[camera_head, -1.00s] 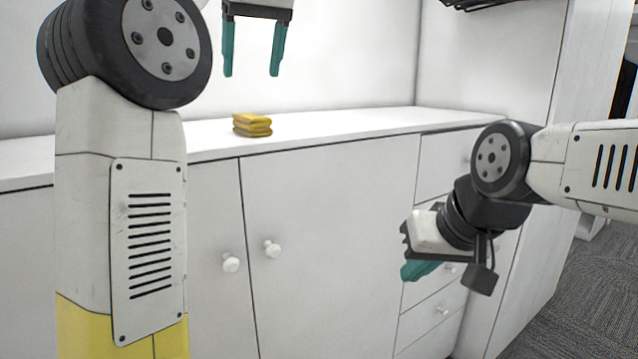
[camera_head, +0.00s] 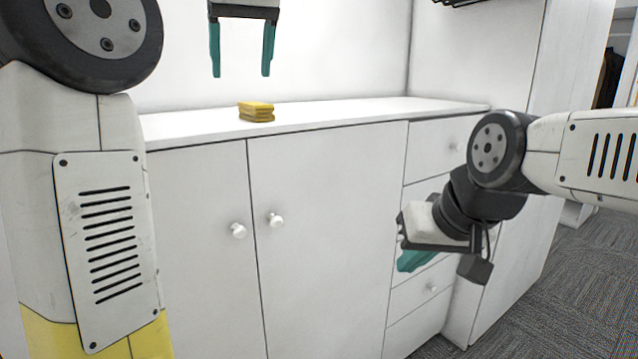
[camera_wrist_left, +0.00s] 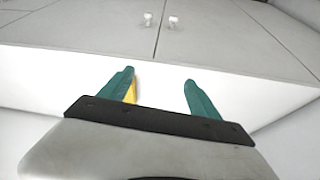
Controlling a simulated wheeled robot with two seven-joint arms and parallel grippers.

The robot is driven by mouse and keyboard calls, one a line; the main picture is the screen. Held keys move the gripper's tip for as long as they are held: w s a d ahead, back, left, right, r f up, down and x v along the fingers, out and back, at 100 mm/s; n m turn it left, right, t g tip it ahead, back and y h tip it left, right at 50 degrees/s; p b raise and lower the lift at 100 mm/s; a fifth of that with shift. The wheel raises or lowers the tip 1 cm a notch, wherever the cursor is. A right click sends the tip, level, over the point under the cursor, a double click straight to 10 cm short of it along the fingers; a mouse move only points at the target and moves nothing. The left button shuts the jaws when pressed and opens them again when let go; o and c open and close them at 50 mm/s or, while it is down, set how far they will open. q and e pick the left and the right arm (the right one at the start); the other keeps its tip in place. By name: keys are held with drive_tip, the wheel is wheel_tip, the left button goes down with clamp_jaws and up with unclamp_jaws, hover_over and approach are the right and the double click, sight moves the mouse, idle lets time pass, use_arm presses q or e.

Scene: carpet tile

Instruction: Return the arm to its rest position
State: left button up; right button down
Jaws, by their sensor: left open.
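My left gripper (camera_head: 241,62) hangs above the back of the white counter in the head view, its two teal fingers pointing down and apart with nothing between them. In the left wrist view the left gripper (camera_wrist_left: 160,92) is also open and empty. My right gripper (camera_head: 415,260) is low at the right, in front of the drawers, pointing down and left. Its fingers overlap from this side, so I cannot tell whether it is open or shut. A folded yellow cloth-like stack (camera_head: 256,112) lies on the counter below the left gripper, apart from it. In the left wrist view the left finger partly hides it (camera_wrist_left: 131,92).
The white counter (camera_head: 350,112) is clear apart from the yellow stack. Below it are cabinet doors (camera_head: 325,230) with round knobs and a column of drawers (camera_head: 420,320). A tall white cabinet (camera_head: 560,80) stands at the right. Grey carpet (camera_head: 570,290) shows at lower right.

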use_arm(q)
drive_tip(key=s+f+m+h, duration=0.1)
drive_tip(key=s+f+m, duration=0.1)
drive_tip(key=s+f, duration=0.4)
drive_tip(key=s+f+m+t+h, duration=0.1)
drive_tip(key=s+f, duration=0.5)
drive_tip(key=f, duration=0.7)
drive_tip(key=s+f+m+t+h, duration=0.1)
drive_tip(key=s+f+m+h, duration=0.1)
drive_tip(key=s+f, duration=0.3)
wheel_tip(320, 180, down, 4)
drive_tip(key=shift+s+a+f+m, duration=0.2)
drive_tip(key=shift+s+m, duration=0.2)
drive_tip(key=shift+m, duration=0.2)
